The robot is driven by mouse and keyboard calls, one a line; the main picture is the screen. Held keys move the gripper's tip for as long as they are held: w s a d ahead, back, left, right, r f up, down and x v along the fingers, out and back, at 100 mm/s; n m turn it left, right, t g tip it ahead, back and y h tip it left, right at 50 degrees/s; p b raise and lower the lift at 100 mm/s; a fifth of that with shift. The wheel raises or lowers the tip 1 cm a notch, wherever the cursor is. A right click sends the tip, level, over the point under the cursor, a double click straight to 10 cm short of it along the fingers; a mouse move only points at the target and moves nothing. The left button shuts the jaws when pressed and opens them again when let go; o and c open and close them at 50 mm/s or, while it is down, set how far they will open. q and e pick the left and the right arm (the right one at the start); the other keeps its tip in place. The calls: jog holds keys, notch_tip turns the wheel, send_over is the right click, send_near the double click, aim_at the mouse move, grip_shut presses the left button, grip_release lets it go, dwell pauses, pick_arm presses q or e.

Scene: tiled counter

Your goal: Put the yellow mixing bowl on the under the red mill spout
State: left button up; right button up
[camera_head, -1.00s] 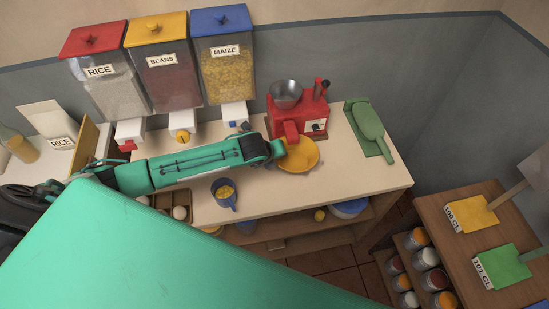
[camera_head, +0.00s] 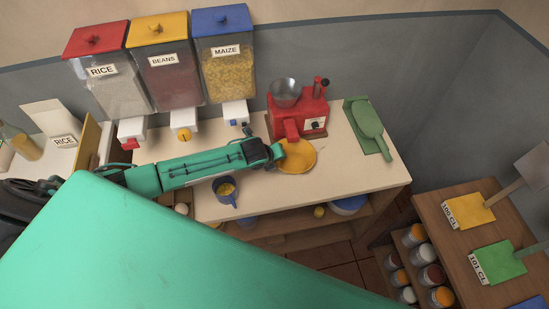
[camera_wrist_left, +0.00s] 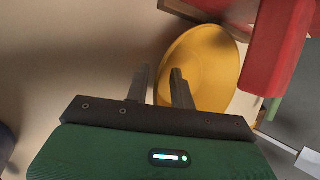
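The yellow mixing bowl (camera_head: 299,157) is at the front of the red mill (camera_head: 311,118), below its red spout (camera_head: 291,130), near the middle of the counter. In the left wrist view the bowl (camera_wrist_left: 205,65) lies just past my fingertips, with the red spout (camera_wrist_left: 275,45) over its right side. My left gripper (camera_wrist_left: 160,80) has its fingers apart, one on each side of the bowl's near rim, with a visible gap between them. In the head view my left gripper (camera_head: 275,155) reaches the bowl's left edge. My right gripper is not in view.
A blue mug (camera_head: 226,191) stands on the counter (camera_head: 350,180) in front of my left arm. A green scoop (camera_head: 369,125) lies right of the mill. Rice, beans and maize dispensers (camera_head: 166,70) line the wall. The counter's front right is clear.

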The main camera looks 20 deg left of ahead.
pick_arm(q)
jog(key=shift+r, duration=0.15)
jog(key=b+v, duration=0.2)
jog(key=v, duration=0.9)
jog(key=shift+s+r, duration=0.25)
jog(key=shift+s, duration=0.1)
